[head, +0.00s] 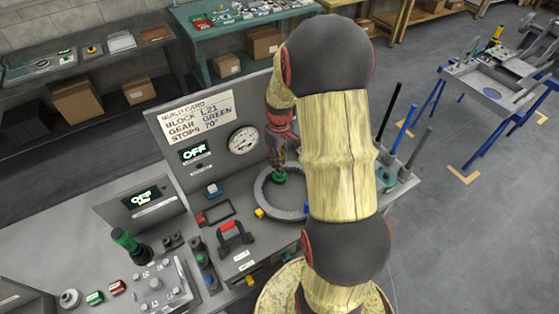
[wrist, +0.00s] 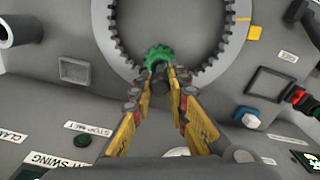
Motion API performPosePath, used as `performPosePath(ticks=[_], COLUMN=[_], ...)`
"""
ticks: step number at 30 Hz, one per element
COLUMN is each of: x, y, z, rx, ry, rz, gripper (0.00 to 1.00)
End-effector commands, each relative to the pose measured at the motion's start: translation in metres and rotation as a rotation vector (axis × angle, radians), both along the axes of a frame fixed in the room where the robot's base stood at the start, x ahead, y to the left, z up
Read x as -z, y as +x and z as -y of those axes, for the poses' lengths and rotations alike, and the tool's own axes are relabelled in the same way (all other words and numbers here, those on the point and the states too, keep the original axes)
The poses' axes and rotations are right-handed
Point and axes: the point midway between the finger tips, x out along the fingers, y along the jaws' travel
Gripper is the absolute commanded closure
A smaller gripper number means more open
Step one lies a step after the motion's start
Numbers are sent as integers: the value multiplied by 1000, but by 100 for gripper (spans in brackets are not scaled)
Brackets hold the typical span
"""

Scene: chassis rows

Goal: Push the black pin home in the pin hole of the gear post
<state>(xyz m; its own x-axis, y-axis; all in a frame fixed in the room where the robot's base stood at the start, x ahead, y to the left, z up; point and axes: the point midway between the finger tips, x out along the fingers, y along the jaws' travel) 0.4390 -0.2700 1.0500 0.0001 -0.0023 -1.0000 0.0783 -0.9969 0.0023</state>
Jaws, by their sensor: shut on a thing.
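My gripper (wrist: 160,77) is shut on a dark piece (wrist: 160,75) that looks like the black pin, right against the green gear in the wrist view. The fingers hide most of the pin. The green gear (wrist: 158,56) sits at the inner edge of the toothed grey ring; it also shows in the head view (head: 280,177), just below my gripper (head: 279,162). The gear post and its pin hole are hidden behind the gear and fingers, so I cannot tell how deep the pin sits.
The grey toothed ring (wrist: 120,40) surrounds the work spot. Upright coloured handles (head: 405,128) stand to the right. A sign panel (head: 200,118) rises behind.

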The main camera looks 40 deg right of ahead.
Motion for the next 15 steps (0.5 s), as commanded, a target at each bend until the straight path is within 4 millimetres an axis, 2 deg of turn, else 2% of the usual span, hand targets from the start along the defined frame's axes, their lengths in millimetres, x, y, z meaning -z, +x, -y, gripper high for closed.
performPosePath(ticks=[15], x=[3], y=[0], z=[0], rx=[0], ry=[0], rz=[0], gripper=[100])
